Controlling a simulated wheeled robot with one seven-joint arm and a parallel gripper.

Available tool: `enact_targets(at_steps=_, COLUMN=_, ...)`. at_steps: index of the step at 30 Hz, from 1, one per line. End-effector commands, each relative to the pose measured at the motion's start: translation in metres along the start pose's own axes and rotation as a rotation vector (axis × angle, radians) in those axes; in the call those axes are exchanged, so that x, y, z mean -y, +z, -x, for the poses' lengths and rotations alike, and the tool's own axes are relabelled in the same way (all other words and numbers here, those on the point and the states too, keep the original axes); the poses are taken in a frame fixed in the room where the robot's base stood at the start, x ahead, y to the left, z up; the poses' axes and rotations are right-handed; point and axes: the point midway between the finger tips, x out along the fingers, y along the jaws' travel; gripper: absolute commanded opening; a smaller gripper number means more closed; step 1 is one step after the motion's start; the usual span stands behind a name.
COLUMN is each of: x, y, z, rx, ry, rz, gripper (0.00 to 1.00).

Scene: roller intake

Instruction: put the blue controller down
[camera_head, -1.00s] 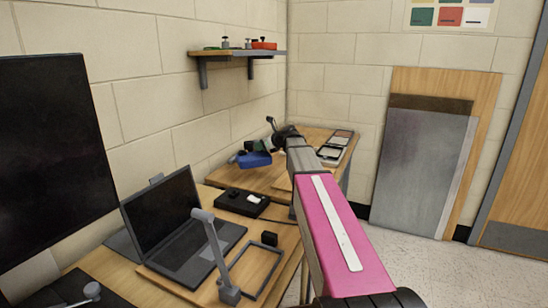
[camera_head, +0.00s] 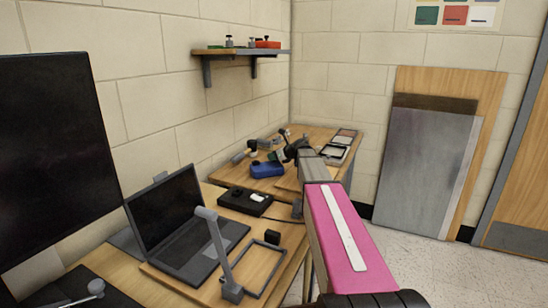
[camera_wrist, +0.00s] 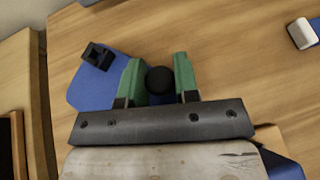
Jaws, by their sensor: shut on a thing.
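The blue controller (camera_head: 267,169) is at the far table, at the end of my arm in the head view. In the wrist view the blue controller (camera_wrist: 88,88) shows a small black part at its upper left and a round black knob between my fingers. My gripper (camera_wrist: 160,80) has green fingers, shut on the black knob from both sides. In the head view my gripper (camera_head: 275,157) is small and partly hidden by my arm. The controller is at or just above the wooden tabletop (camera_wrist: 225,50); I cannot tell whether it touches.
A laptop (camera_head: 180,225), a black box (camera_head: 245,201) and a grey stand (camera_head: 218,255) occupy the near table. Trays (camera_head: 338,150) lie at the far table's right. Small grey items stand behind the controller. A shelf (camera_head: 240,52) hangs above. Bare wood surrounds the controller in the wrist view.

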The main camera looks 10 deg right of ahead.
Motion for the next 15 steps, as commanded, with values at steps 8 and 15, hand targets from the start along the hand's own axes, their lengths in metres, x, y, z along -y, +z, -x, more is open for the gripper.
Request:
enact_targets(at_steps=8, x=-0.0003, y=-0.0002, z=0.0, rx=-0.002, ry=0.001, rz=0.002, gripper=0.54)
enact_targets(at_steps=15, x=-0.0007, y=-0.0002, z=0.0073, rx=-0.001, ry=0.0, rz=0.002, gripper=0.54)
